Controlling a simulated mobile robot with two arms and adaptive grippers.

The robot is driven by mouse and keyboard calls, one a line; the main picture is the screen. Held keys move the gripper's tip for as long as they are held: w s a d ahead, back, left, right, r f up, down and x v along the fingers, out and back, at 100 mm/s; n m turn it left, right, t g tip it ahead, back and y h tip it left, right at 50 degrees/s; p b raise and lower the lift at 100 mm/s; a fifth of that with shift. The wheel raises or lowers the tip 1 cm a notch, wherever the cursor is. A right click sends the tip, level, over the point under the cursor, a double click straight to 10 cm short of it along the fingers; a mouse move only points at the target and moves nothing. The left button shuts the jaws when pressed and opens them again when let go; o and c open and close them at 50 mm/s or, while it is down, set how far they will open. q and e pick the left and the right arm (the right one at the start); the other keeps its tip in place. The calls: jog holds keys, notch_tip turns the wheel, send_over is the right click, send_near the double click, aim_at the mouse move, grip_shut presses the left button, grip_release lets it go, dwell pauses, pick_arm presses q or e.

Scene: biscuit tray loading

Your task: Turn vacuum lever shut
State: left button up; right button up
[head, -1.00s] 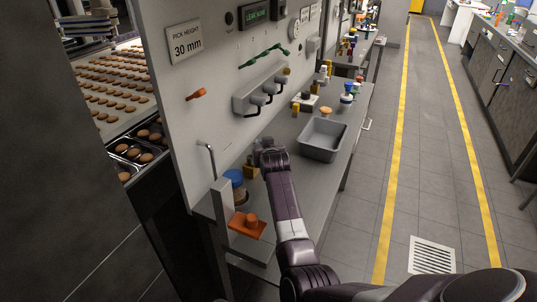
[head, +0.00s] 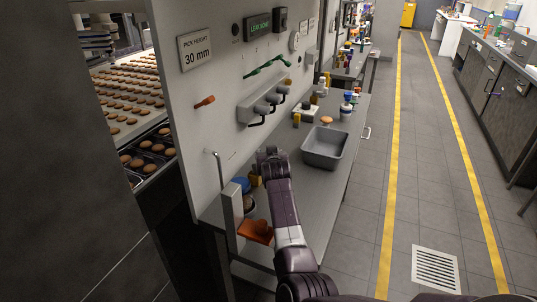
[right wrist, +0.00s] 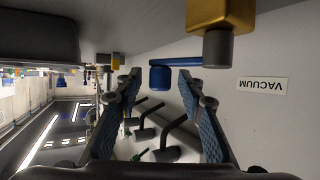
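In the right wrist view, a panel label reading VACUUM (right wrist: 262,84) shows upside down. To its left, a blue lever-like part (right wrist: 160,76) lies in the gap between the fingertips of my right gripper (right wrist: 159,78). The fingers are apart, with clear space on both sides of the blue part. A brass-coloured block with a grey stub (right wrist: 220,14) is just above. In the head view, my right gripper (head: 270,156) is beside the wall panel, above the counter, and its arm hides the part in front of it. My left gripper is not in view.
A grey bin (head: 325,147) stands on the counter right of the gripper. A rack with black hooks (head: 262,103) and an orange handle (head: 205,102) are on the panel. A blue-lidded jar (head: 242,184) and an orange piece (head: 256,231) sit near my forearm. The aisle is clear.

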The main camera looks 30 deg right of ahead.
jog(key=v, duration=0.7)
jog(key=shift+s, duration=0.2)
jog(key=shift+a, duration=0.1)
jog(key=shift+c, duration=0.3)
